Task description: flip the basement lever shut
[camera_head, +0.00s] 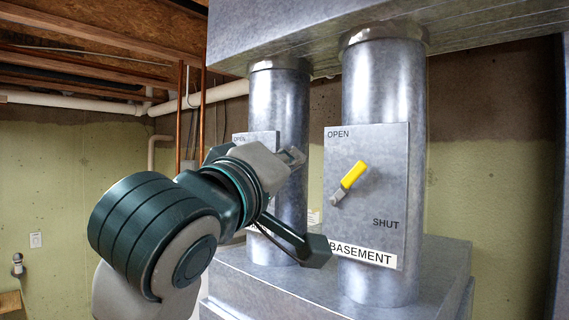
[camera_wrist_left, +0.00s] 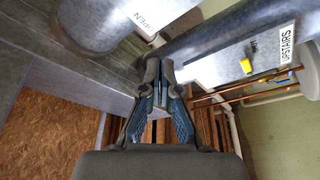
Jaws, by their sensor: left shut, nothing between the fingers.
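The basement plate (camera_head: 390,160) is a grey panel on the nearer, right-hand pipe, marked OPEN at its top left, SHUT at its lower right and BASEMENT below. Its lever (camera_head: 352,177) has a yellow handle pointing up and right from a grey pivot, between the two marks. My left gripper (camera_head: 292,157) is left of the plate, apart from the lever, in front of the other pipe. In the left wrist view its fingers (camera_wrist_left: 158,68) are together and empty. That view shows a plate corner marked OPEN (camera_wrist_left: 165,12), but not the basement lever. My right gripper is not in view.
A second plate (camera_head: 240,137) on the left pipe is mostly hidden by my arm; the left wrist view shows an UPSTAIRS label (camera_wrist_left: 287,45) and a yellow lever (camera_wrist_left: 246,65). A duct (camera_head: 480,20) overhangs both pipes; a metal base (camera_head: 260,285) stands below.

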